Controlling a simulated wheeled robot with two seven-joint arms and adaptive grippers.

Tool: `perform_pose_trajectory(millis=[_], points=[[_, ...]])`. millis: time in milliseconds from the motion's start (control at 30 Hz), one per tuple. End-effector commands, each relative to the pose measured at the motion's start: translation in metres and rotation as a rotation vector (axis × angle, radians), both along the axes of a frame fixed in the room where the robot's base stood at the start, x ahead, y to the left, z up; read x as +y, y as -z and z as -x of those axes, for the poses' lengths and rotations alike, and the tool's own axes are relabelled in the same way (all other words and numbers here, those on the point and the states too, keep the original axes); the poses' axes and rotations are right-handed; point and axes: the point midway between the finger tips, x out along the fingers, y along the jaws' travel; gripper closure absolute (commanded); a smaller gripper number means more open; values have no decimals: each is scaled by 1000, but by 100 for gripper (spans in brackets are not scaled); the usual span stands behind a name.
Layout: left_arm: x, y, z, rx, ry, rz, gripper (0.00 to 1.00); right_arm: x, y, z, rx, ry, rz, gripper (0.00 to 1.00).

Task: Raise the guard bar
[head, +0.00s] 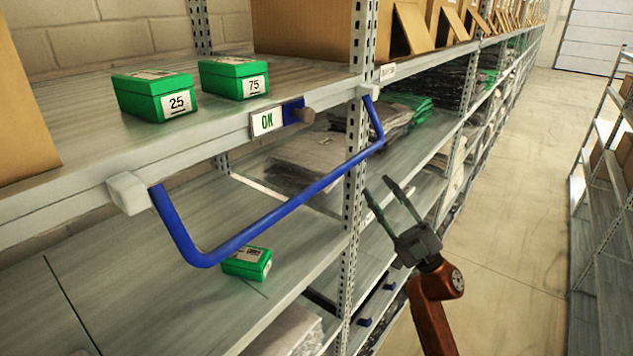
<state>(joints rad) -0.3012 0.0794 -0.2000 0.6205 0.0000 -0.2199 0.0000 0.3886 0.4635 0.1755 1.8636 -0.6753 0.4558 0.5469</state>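The blue guard bar (290,207) is a U-shaped tube on the shelf front. It hangs down from a white bracket (128,193) at the left and a bracket (369,91) at the right, below the upper shelf's edge. My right gripper (394,188) is to the right of the bar, apart from it. Its two fingers are spread with nothing between them. My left gripper is not in view.
Green boxes marked 25 (157,97) and 75 (235,79) stand on the upper shelf. A green box (247,264) lies on the lower shelf. A perforated post (352,190) stands near my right gripper. The aisle (510,200) is clear.

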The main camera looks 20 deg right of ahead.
Motion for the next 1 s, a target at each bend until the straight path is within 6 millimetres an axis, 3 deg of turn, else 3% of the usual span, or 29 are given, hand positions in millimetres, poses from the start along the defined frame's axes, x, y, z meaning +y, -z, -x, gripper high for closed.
perform_pose_trajectory(millis=[33,100,200,333,533,1000], points=[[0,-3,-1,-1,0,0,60,24,-45,28,-117,-62,103,71],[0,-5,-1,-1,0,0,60,54,-77,64,-234,-138,244,71],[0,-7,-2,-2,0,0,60,84,-99,101,-341,-208,418,71],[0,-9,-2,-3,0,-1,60,106,-109,133,-417,-257,589,71],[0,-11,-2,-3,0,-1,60,119,-111,150,-453,-282,713,71],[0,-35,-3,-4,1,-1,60,180,-132,147,-456,-285,717,71]])
